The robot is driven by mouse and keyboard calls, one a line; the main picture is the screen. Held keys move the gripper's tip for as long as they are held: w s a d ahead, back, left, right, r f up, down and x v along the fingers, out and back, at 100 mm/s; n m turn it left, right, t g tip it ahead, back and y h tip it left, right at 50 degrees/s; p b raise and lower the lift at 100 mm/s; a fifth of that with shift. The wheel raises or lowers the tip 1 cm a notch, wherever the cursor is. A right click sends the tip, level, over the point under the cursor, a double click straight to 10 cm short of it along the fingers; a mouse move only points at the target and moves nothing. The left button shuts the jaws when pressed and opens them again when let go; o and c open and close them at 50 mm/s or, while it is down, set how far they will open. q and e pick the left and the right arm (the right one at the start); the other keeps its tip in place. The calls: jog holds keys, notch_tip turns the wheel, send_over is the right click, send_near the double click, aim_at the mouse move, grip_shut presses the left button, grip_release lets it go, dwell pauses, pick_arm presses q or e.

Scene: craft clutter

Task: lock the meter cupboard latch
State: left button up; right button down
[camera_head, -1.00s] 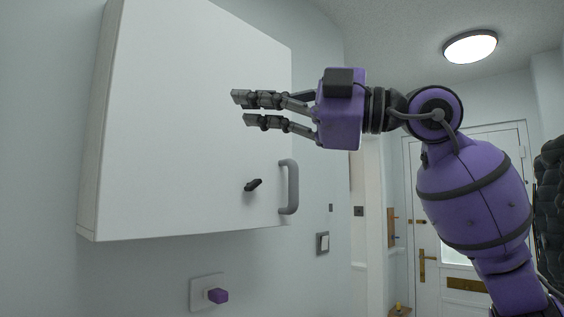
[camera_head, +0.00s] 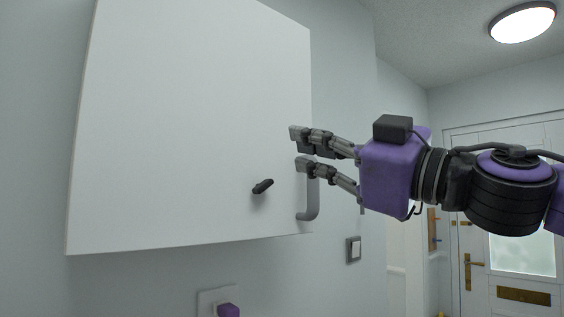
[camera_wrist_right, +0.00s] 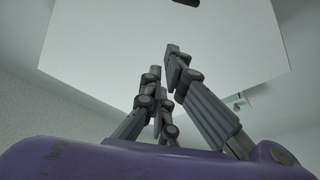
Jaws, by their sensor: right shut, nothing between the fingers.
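The white meter cupboard (camera_head: 180,130) hangs on the wall with its door shut. Its black latch knob (camera_head: 262,186) sits low on the door and points up to the right. The grey handle (camera_head: 310,208) is right of the latch, its upper part hidden behind my right gripper (camera_head: 298,148). That gripper is shut and empty, above and right of the latch and apart from it. In the right wrist view its fingers (camera_wrist_right: 164,62) reach toward the white door (camera_wrist_right: 110,50), and the dark latch (camera_wrist_right: 187,2) shows at the top edge. My left gripper is not in view.
A wall socket with a purple plug (camera_head: 228,310) is below the cupboard. A light switch (camera_head: 354,250) is on the wall to the lower right. A front door (camera_head: 470,240) stands at the far right, under a ceiling lamp (camera_head: 522,22). The space left of the gripper is free.

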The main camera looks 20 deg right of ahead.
notch_tip(320, 180, up, 2)
jog(key=b, duration=0.4)
send_over(262, 186)
jog(key=s, duration=0.3)
jog(key=shift+w+a+r, duration=0.1)
jog(key=shift+a, duration=0.25)
jog(key=shift+d+f, duration=0.2)
jog(key=shift+f, duration=0.1)
jog(key=shift+w+d+f, duration=0.2)
jog(key=shift+d+f, duration=0.7)
jog(key=shift+f, duration=0.2)
jog(key=shift+a, duration=0.1)
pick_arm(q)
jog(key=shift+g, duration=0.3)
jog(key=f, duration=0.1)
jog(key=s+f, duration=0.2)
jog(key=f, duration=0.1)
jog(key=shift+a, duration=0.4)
